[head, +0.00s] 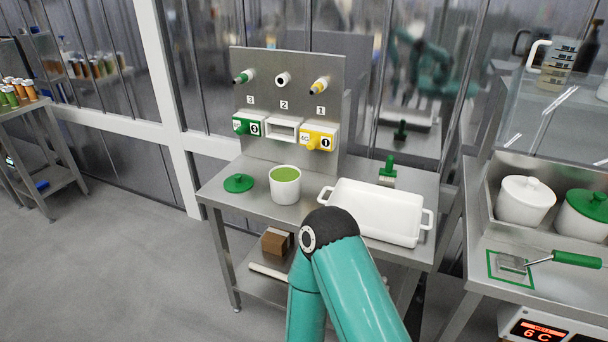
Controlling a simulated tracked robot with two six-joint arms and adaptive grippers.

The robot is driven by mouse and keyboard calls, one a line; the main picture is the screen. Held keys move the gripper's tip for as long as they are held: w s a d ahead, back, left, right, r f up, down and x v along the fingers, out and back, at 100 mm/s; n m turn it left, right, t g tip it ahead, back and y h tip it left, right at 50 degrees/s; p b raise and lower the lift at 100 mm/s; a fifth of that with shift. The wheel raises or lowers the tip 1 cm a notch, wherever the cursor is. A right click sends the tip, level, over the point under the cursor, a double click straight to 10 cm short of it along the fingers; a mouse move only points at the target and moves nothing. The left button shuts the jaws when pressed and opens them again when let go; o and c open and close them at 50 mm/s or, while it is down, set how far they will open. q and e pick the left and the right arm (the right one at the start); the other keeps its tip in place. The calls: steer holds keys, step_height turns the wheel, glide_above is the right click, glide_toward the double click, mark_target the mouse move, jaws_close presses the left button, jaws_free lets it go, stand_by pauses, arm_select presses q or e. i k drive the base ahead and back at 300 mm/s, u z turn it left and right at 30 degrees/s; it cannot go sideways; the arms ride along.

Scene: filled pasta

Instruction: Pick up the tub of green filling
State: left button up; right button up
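The tub of green filling (285,185) is a white round tub, open at the top, with green filling showing inside. It stands upright on the steel table (224,202), left of a white tray. A green lid (239,183) with a knob lies on the table to the left of the tub. One teal arm of mine rises from the bottom centre, its dark joint in front of the tray's near left corner. Neither gripper can be seen.
A white tray (428,222) with handles fills the table's right part. A green-handled tool (388,173) stands behind it. A steel panel (247,64) with nozzles and numbered yellow and green units rises behind the tub. White pots (524,200) stand on the right counter.

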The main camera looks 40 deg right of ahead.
mark_target(285, 180)
steer(key=z, duration=0.35)
steer(key=i, duration=1.3)
steer(key=z, duration=0.4)
steer(key=k, duration=0.85)
steer(key=z, duration=0.2)
steer(key=i, duration=0.85)
steer(key=u, duration=0.05)
